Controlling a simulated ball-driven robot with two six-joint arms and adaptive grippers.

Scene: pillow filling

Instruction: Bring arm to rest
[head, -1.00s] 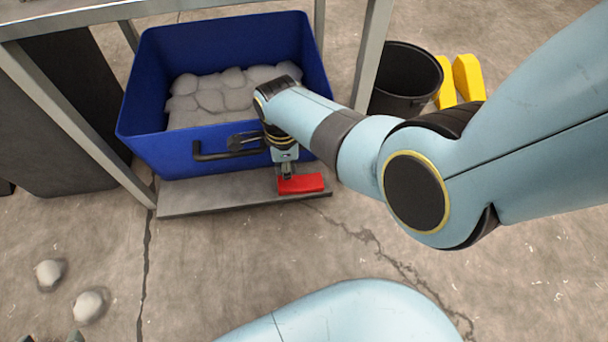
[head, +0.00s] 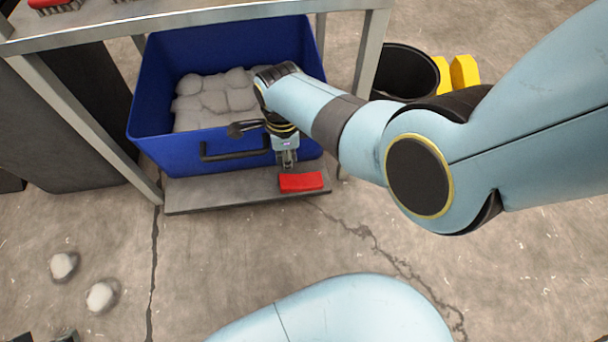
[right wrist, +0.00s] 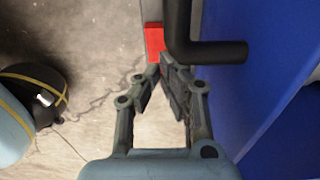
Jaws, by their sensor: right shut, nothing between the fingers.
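My right gripper (head: 287,163) is shut and empty in front of the blue bin. In the right wrist view its fingertips (right wrist: 160,70) meet near a red block (right wrist: 154,40). In the head view the red block (head: 302,182) lies on the low grey board (head: 225,192), just below and right of the fingertips, apart from them. Only dark tips of what looks like my left gripper (head: 45,338) show at the bottom left edge; its jaw state is unclear.
The blue bin (head: 180,155) holds grey stuffing lumps (head: 215,98) and has a black handle (head: 235,155). A metal table (head: 220,18) stands over it. A black bucket (head: 405,75) and yellow object (head: 463,75) are right. Two grey lumps (head: 64,265) lie on open floor.

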